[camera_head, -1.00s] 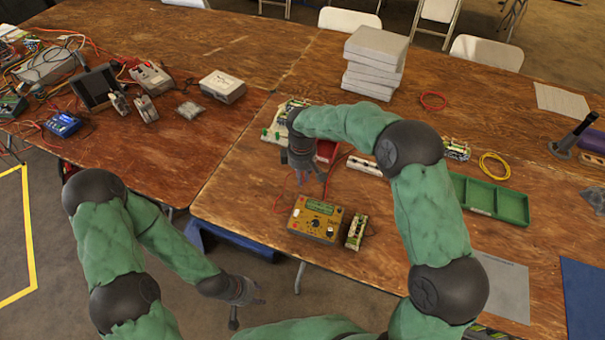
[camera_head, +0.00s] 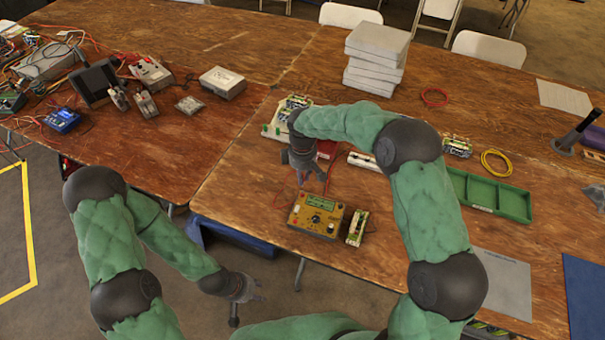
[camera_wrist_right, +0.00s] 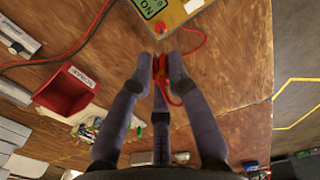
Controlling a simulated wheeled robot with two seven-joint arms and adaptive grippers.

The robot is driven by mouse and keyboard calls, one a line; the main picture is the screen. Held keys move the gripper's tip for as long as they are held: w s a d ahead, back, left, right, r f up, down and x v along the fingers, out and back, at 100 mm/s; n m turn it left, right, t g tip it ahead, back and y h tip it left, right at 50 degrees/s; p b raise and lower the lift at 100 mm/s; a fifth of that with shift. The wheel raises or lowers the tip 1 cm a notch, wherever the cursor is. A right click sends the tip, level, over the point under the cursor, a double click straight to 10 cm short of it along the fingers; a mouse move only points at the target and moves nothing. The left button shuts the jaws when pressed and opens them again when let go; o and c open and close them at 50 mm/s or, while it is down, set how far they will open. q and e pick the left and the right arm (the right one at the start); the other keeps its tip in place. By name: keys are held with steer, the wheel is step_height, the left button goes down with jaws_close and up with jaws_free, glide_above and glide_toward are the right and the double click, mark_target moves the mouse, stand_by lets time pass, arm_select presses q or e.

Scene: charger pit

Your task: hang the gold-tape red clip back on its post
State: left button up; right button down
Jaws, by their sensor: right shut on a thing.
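My right gripper (camera_head: 304,180) is shut on a red clip, low over the near table behind the yellow charger (camera_head: 316,214). In the right wrist view the red clip (camera_wrist_right: 177,72) is between the fingertips of the right gripper (camera_wrist_right: 161,68), with a red lead running from it. I cannot make out gold tape on the clip. The charger (camera_wrist_right: 172,12) is just ahead of the fingertips and shows a red knob or terminal on its near edge. I cannot tell which part is the post. My left gripper (camera_head: 245,288) hangs over the floor, away from the table; its fingers are unclear.
A small battery-like block (camera_head: 358,227) stands right of the charger. A red bin (camera_wrist_right: 72,92) and a white strip (camera_head: 364,161) lie near the right gripper. A green tray (camera_head: 490,195) is further right. Bare table lies left of the charger.

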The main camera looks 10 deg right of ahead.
steer(key=shift+f+b, duration=1.15)
steer(key=shift+f, duration=1.3)
steer(key=shift+f, duration=0.2)
stand_by(0.6)
steer(key=c, duration=1.1)
jaws_free()
steer(key=shift+o, duration=0.9)
